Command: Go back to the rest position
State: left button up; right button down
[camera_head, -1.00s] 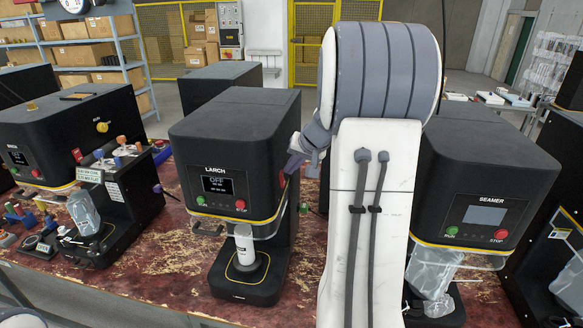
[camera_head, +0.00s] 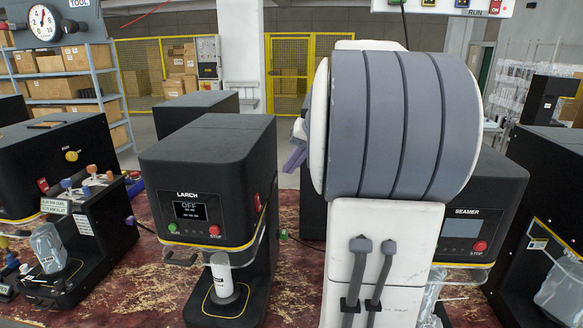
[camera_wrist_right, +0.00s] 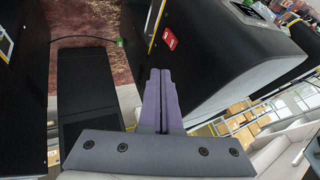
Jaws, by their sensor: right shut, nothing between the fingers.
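My right arm rises large in front of me in the head view. Its gripper (camera_head: 295,158) shows only in part behind the thick grey arm joint, beside the right edge of the black LARCH machine (camera_head: 207,160). In the right wrist view the gripper's two purple fingers (camera_wrist_right: 160,95) lie together with nothing between them. My left gripper does not show.
The SEAMER machine (camera_head: 487,195) stands partly behind my right arm. Another black machine (camera_head: 40,165) is at the left, with a bagged item (camera_head: 48,248) in front. The worn red bench (camera_head: 140,295) bears them. Shelves of boxes (camera_head: 75,75) and a yellow fence (camera_head: 290,75) are behind.

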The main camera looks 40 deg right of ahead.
jog(key=shift+w+a, duration=0.1)
jog(key=shift+a, duration=0.05)
dwell(0.4)
jog(key=s+a+f+n+g+y+b, duration=0.1)
jog(key=a+f+n+g+y, duration=0.3)
jog(key=a, duration=0.9)
jog(key=a+f+n+h, duration=0.1)
jog(key=a+f+n, duration=0.35)
jog(key=a, duration=0.85)
jog(key=s+a+f+n+g, duration=0.1)
jog(key=s+a+f+n, duration=0.1)
jog(key=s+a+f, duration=0.2)
jog(key=s+a+f+n+g+h+b, duration=0.1)
jog(key=s+a+f, duration=0.3)
jog(key=s, duration=0.5)
jog(key=s+a+f+n+g+b, duration=0.1)
jog(key=s+a+f+n, duration=0.3)
jog(key=s, duration=0.3)
jog(key=shift+a+f+h, duration=0.4)
jog(key=shift+a+f, duration=0.05)
jog(key=shift+a, duration=0.05)
